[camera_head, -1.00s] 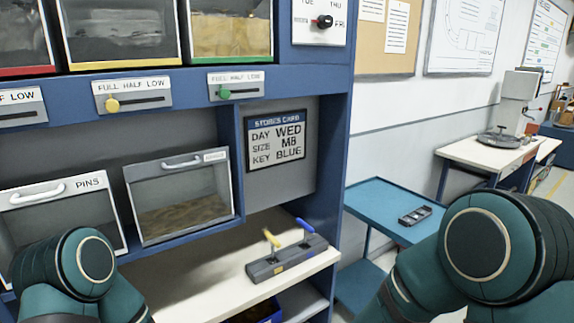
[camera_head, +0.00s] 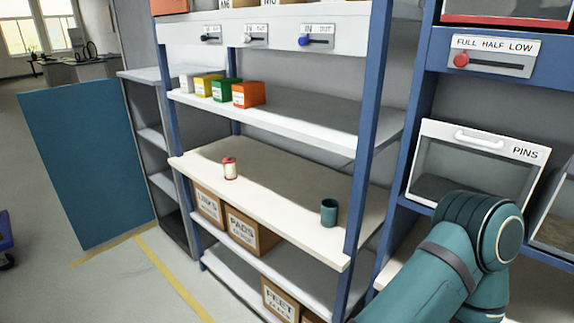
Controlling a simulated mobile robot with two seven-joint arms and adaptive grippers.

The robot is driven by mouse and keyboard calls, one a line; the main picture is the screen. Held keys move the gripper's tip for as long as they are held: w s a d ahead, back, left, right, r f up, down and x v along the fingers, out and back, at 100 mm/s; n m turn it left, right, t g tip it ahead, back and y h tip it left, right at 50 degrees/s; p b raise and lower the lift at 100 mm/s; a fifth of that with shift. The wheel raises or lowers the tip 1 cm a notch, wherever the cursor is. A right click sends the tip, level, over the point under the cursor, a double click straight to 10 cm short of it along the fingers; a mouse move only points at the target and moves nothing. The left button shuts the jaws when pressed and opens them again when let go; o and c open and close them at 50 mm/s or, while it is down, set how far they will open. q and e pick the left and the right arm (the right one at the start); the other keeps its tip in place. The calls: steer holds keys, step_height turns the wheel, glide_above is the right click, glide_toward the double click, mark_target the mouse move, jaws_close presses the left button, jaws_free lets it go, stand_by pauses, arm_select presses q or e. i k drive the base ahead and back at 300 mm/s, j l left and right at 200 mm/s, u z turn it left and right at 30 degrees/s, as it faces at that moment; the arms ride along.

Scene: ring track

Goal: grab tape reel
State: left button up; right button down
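No tape reel can be clearly made out. A small red-and-white item (camera_head: 230,168) stands on the middle shelf board (camera_head: 275,190); it is too small to tell what it is. A teal cup (camera_head: 329,212) stands near the right end of the same board. A teal arm link of mine shows at lower right, in front of the PINS bin. Neither gripper is in view.
Yellow, green and orange boxes (camera_head: 249,95) stand on the shelf above. Cardboard boxes marked LINKS and PADS (camera_head: 250,232) sit below. The PINS bin (camera_head: 475,165) is at right. A blue panel (camera_head: 88,165) stands at left, beside open floor (camera_head: 140,285).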

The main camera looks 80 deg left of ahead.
mark_target(228, 163)
steer(key=u, duration=2.8)
steer(key=i+j+z, duration=0.1)
steer(key=z, duration=0.25)
steer(key=i+j+z, duration=0.1)
steer(key=j+z, duration=0.15)
steer(key=z, duration=0.15)
steer(key=j+z, duration=0.15)
steer(key=z, duration=0.2)
steer(key=i+j+z, duration=0.2)
steer(key=j, duration=0.3)
steer(key=j+z, duration=0.15)
steer(key=j, duration=0.3)
